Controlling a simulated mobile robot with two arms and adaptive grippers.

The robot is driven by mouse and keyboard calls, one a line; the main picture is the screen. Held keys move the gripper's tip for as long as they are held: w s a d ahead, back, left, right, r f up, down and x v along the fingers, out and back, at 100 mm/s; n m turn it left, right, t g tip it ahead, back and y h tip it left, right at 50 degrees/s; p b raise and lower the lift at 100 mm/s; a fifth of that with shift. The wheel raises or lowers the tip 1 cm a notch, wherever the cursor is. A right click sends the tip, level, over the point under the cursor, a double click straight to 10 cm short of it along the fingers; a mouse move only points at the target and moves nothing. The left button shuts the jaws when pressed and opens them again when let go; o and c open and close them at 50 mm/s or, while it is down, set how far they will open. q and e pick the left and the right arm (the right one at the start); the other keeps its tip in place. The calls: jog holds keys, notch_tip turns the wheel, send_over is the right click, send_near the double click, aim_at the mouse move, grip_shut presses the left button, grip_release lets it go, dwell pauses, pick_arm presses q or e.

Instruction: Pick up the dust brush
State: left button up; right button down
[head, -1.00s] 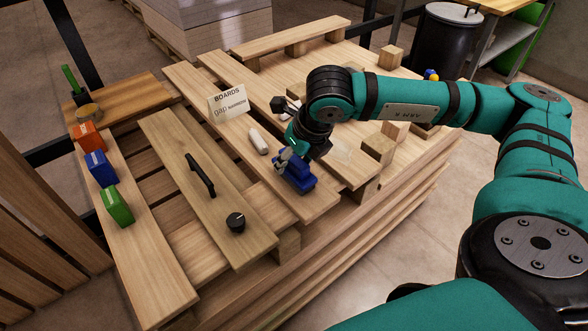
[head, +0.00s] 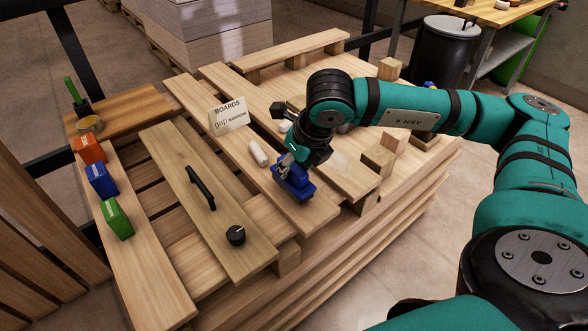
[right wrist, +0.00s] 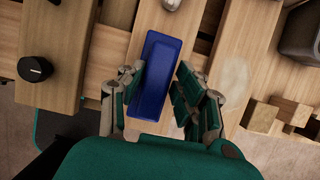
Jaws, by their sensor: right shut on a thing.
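The dust brush, which I take to be the blue oblong thing (head: 293,184), lies on a pallet board near the middle of the head view. It also shows in the right wrist view as a blue block with a raised rim (right wrist: 158,80). My right gripper (head: 287,168) is shut on it from above, with a finger on each long side in the right wrist view (right wrist: 158,93). The brush looks still on or very close to the board; I cannot tell if there is a gap. Its underside is hidden. My left gripper is not in view.
A board with a black handle (head: 201,188) and black knob (head: 235,235) lies to the left. Orange (head: 90,149), blue (head: 102,180) and green (head: 117,219) boxes stand further left. Wooden blocks (head: 377,160) are to the right.

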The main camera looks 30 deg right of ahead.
jog(key=shift+d+v, duration=0.2)
jog(key=shift+v, duration=0.85)
pick_arm(q)
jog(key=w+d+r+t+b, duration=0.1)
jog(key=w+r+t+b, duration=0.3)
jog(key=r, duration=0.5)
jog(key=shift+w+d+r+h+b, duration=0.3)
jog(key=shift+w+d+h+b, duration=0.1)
jog(key=shift+b, duration=0.7)
pick_arm(e)
jog(key=s+d+r, duration=0.1)
jog(key=s+d, duration=0.6)
jog(key=s, duration=0.6)
jog(key=shift+d+r, duration=0.25)
jog(key=shift+d, duration=0.1)
jog(key=shift+w, duration=0.1)
